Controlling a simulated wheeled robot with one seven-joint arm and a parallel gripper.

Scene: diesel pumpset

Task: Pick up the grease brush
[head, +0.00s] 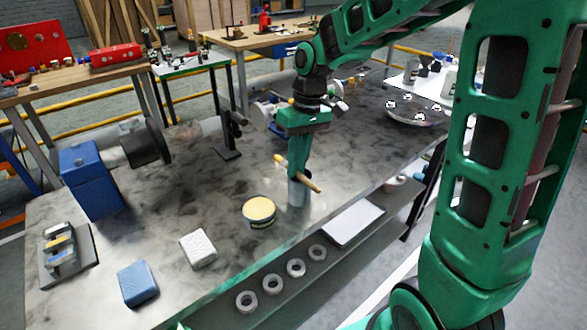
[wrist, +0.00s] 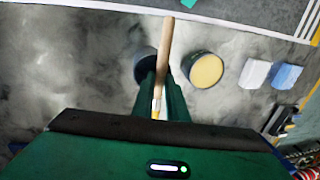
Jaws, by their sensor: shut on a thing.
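The grease brush has a pale wooden handle and shows in the head view (head: 311,184) and in the wrist view (wrist: 165,48). My gripper (head: 298,175) is shut on it, and the brush sticks out on both sides of the fingers. In the wrist view my gripper (wrist: 161,85) has the handle pointing away from the palm and the yellowish bristle end close to the palm. A grey cylindrical cup (head: 298,196) stands on the bench just below the fingers. I cannot tell whether the brush touches it.
A yellow-topped tin (head: 259,212) stands left of the cup on the grey bench. A white block (head: 198,249) and a blue block (head: 138,283) lie further left. A black stand (head: 229,135) and a metal bowl (head: 414,109) are further back. A shelf with several rings (head: 296,268) runs below the front edge.

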